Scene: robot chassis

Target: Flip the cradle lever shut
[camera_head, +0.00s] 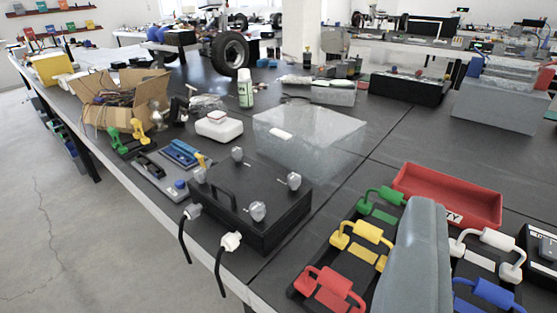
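A grey base plate (146,184) lies near the table's left edge, with a blue slotted block, a black bar handle and a blue round knob on it. A small yellow lever-like piece (200,160) stands up at its right end, partly against the black box. I cannot tell for sure which part is the cradle lever, or whether it is open or shut. My gripper (415,250) shows as a smooth grey shape at lower right, far from the plate. Its fingertips cannot be made out, and nothing is visibly held.
A black box (250,210) with clear knobs and two dangling plugs stands right of the plate. Coloured handles (360,240) flank my gripper. A red bin (450,193), clear case (308,130) and cardboard box (125,98) stand farther back. Bare tabletop lies right of the black box.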

